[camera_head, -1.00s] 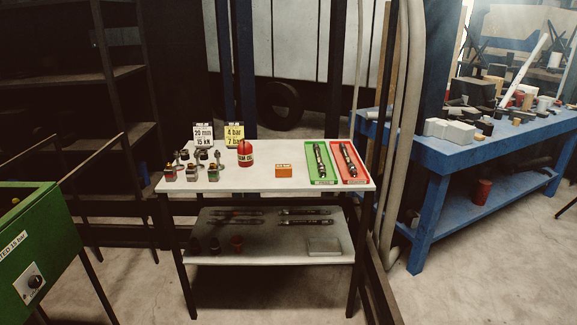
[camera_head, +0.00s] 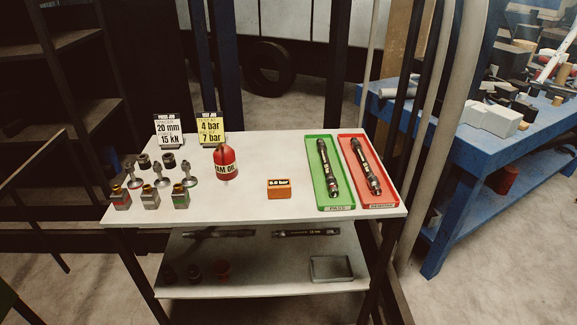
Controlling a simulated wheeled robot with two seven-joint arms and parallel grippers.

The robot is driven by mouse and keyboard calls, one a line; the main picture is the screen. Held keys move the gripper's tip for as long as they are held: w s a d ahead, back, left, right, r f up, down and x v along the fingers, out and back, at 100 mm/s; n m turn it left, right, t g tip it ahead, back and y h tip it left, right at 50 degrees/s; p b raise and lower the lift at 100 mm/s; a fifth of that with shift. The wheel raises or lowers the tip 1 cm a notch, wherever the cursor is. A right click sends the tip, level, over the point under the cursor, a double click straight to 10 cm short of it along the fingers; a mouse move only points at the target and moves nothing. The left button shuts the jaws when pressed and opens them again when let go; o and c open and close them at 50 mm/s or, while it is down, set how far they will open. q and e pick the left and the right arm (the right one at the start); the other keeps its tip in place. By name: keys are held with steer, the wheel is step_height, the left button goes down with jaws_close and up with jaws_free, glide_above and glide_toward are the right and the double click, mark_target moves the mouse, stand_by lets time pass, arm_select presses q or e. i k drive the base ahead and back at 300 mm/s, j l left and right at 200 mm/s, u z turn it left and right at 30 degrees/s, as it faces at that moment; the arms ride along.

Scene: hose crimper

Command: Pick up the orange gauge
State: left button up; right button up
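The orange gauge (camera_head: 279,189) is a small orange block with a dark display strip on its front. It sits upright on the white top of the table (camera_head: 250,208), right of the table's middle and near the front. Bare tabletop surrounds it. Neither of my grippers shows in the head view.
A red oil can (camera_head: 225,163) stands behind and left of the gauge. Several metal fittings (camera_head: 150,199) stand at the left. A green tray (camera_head: 313,172) and a red tray (camera_head: 381,200), each holding a hose, lie at the right. Two sign cards (camera_head: 210,128) stand at the back.

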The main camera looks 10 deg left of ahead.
mark_target(279, 188)
steer(key=i+j+z, duration=0.1)
steer(key=i, duration=0.35)
steer(key=i+j+z, duration=0.1)
steer(key=i+j, duration=0.2)
steer(key=i, duration=0.15)
